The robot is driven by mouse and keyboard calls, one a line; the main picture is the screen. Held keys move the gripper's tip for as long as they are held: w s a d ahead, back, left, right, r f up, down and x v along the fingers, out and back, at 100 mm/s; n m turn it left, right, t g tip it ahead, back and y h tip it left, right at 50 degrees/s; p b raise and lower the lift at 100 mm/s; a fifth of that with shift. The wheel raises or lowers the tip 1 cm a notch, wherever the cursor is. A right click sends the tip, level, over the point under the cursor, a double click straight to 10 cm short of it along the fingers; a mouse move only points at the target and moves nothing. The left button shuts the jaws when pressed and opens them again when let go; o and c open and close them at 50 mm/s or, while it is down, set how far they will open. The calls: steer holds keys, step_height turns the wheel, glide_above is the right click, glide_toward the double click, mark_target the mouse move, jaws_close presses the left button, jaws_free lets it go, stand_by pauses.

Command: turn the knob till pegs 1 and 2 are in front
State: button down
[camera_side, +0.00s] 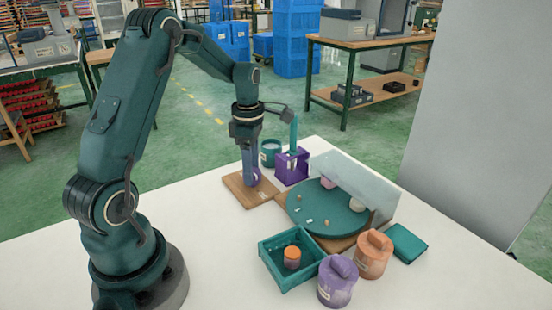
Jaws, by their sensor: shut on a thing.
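My gripper (251,176) points straight down over a small wooden board (235,190) and is shut on the purple knob (256,173) there. The fingers hide part of the knob. To its right, a round teal turntable (345,228) lies on a wooden base. Several small light pegs stand on its near and left side, such as one peg (308,222) and another peg (327,222). Their numbers are too small to read. A pink block (327,183) and a pale round thing (358,203) are by the upright clear screen (365,182) across the turntable.
A teal open box (271,262) with an orange cylinder (292,257) stands in front. Nearby are a purple lidded jar (337,285), an orange lidded jar (372,258) and a teal slab (406,243). A purple holder (291,167) and teal pot (269,153) stand behind.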

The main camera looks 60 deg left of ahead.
stand_by(0.3)
steer(key=shift+c, duration=1.2)
jaws_free()
steer(key=shift+r, duration=2.6)
steer(key=s+d+r+m+t, duration=0.35)
steer(key=d+r+m, duration=0.45)
steer(key=d+r, duration=0.3)
steer(key=s+d+f+m+t, duration=0.1)
steer(key=s+d+f+m, duration=0.1)
steer(key=m, duration=0.7)
steer(key=s+d+f+m+t, duration=0.1)
steer(key=s+d+f+m, duration=0.1)
steer(key=s+d+m, duration=0.2)
steer(key=s+m, duration=0.3)
steer(key=m, duration=0.3)
steer(key=shift+d, duration=0.3)
